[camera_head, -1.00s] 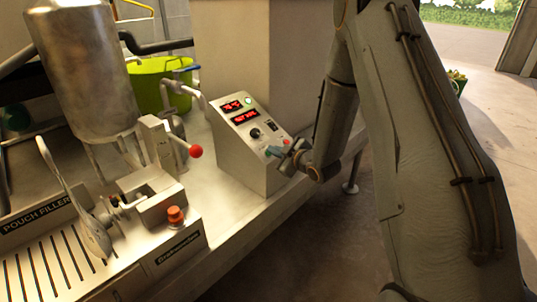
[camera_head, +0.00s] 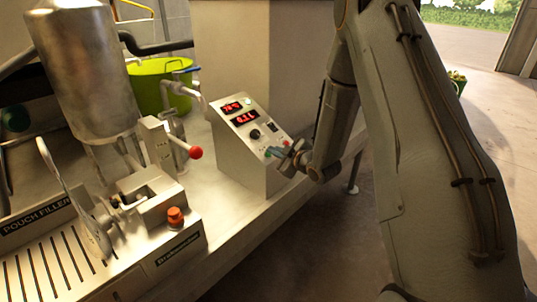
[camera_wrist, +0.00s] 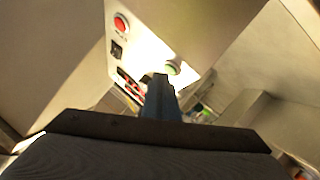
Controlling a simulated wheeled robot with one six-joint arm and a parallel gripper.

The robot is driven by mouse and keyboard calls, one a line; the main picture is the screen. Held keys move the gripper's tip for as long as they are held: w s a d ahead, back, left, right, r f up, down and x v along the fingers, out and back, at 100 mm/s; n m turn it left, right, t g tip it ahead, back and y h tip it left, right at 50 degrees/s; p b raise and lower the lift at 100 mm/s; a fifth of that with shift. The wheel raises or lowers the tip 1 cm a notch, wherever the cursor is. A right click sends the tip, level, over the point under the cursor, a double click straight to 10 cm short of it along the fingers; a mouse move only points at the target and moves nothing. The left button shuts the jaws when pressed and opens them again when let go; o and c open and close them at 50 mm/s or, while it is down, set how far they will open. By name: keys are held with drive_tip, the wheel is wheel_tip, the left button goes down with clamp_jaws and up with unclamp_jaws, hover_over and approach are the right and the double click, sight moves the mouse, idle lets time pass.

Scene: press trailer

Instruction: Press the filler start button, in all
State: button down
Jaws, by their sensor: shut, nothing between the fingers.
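The filler's control box (camera_head: 238,165) stands on the bench, with two red lit displays on its sloped face. In the wrist view its panel holds a green button (camera_wrist: 173,68), which I take as the start button, and a red button (camera_wrist: 121,23). The red button also shows in the head view (camera_head: 286,142). My gripper (camera_head: 273,152) is shut and empty at the panel's lower edge. In the wrist view its blue-grey fingertips (camera_wrist: 160,80) lie right beside the green button and partly overlap it. I cannot tell if they touch it.
The pouch filler with its steel hopper (camera_head: 80,70), red-knobbed lever (camera_head: 196,153) and orange-red button (camera_head: 175,217) stands left of the box. A green tub (camera_head: 148,85) and pipes are behind. Open floor lies to the right of the bench.

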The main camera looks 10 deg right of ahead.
drive_tip(key=shift+s+d+r, duration=0.1)
drive_tip(key=shift+s+r, duration=0.1)
drive_tip(key=shift+r, duration=0.15)
drive_tip(key=r+p, duration=0.1)
drive_tip(key=s+d+r+p, duration=0.1)
drive_tip(key=r, duration=0.1)
drive_tip(key=s+r+p, duration=0.1)
drive_tip(key=shift+d+r, duration=0.2)
idle(0.3)
drive_tip(key=shift+w, duration=0.1)
idle(0.4)
drive_tip(key=s+r+m+g+h+b, duration=0.1)
drive_tip(key=s+m+g, duration=0.4)
drive_tip(key=s, duration=1.2)
drive_tip(key=s+a+r+m+g+h+b, duration=0.1)
drive_tip(key=s+m+g+h, duration=0.3)
drive_tip(key=s, duration=1.2)
drive_tip(key=m+g, duration=0.2)
drive_tip(key=g, duration=0.1)
drive_tip(key=shift+s+r+m+b, duration=0.15)
drive_tip(key=shift+s+m+b, duration=0.15)
drive_tip(key=shift+s+b, duration=0.1)
